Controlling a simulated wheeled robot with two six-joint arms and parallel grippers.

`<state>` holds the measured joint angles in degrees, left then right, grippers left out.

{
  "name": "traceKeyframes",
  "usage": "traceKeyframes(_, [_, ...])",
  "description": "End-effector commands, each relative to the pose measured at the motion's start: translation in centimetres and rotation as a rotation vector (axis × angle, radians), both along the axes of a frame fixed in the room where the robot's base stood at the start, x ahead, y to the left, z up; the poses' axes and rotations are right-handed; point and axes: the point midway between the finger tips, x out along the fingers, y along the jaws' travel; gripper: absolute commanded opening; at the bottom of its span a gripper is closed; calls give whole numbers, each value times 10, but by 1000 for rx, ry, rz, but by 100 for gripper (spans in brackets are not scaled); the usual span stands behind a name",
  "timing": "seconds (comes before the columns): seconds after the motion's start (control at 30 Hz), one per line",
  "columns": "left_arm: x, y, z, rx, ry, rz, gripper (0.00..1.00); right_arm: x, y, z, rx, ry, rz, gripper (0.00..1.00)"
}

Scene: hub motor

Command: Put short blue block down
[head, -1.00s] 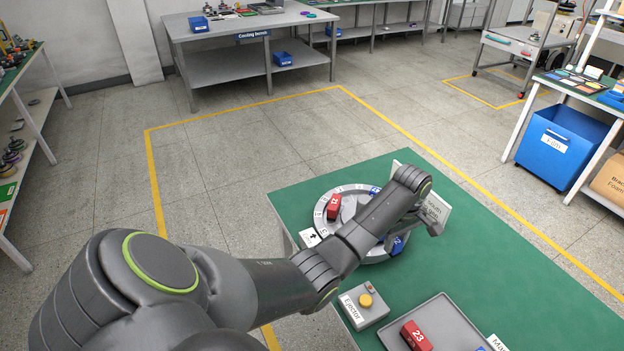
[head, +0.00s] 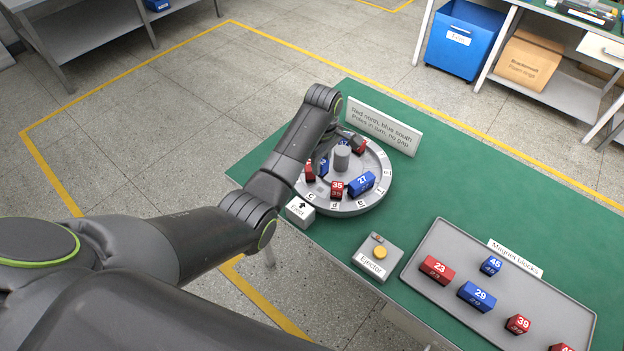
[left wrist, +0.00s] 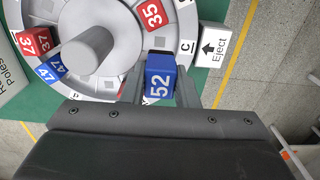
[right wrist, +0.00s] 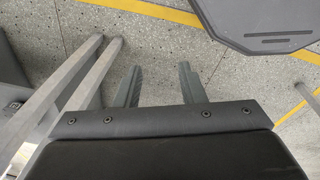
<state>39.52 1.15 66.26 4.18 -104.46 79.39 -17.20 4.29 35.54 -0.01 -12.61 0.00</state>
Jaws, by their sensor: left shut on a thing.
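The short blue block 52 (left wrist: 160,78) sits between the fingers of my left gripper (left wrist: 162,84) in the left wrist view. The gripper is shut on it, over the round grey rotor (left wrist: 190,20) beside the label c. Whether the block touches the rotor cannot be told. In the head view my forearm hides most of the gripper; a blue block (head: 323,168), probably 52, shows beside the arm on the rotor (head: 345,207). My right gripper (right wrist: 158,88) is open and empty above the floor in the right wrist view.
Red 35 (head: 337,188) and blue 27 (head: 362,183) stand on the rotor; red 37 (left wrist: 35,42) and blue 47 (left wrist: 50,68) are across the hub. The Eject marker (head: 300,210), ejector box (head: 378,257), tray of blocks (head: 450,316) and upright sign (head: 385,127) are nearby.

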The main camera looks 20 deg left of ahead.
Motion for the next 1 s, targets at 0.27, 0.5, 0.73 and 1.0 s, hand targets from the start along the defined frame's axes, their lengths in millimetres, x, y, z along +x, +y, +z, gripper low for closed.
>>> traceKeyframes(0.27, [0,0,-34,1,1,0,1,0,-10,7,-12,1,4,36])
traceKeyframes(0.5, [0,1,-64,1,3,0,1,0,-10,9,-11,1,4,36])
traceKeyframes(0.73, [0,0,-75,1,-1,0,1,0,-3,8,-3,0,1,36])
traceKeyframes(1.0, [0,1,-78,1,0,0,1,0,2,6,3,0,-1,36])
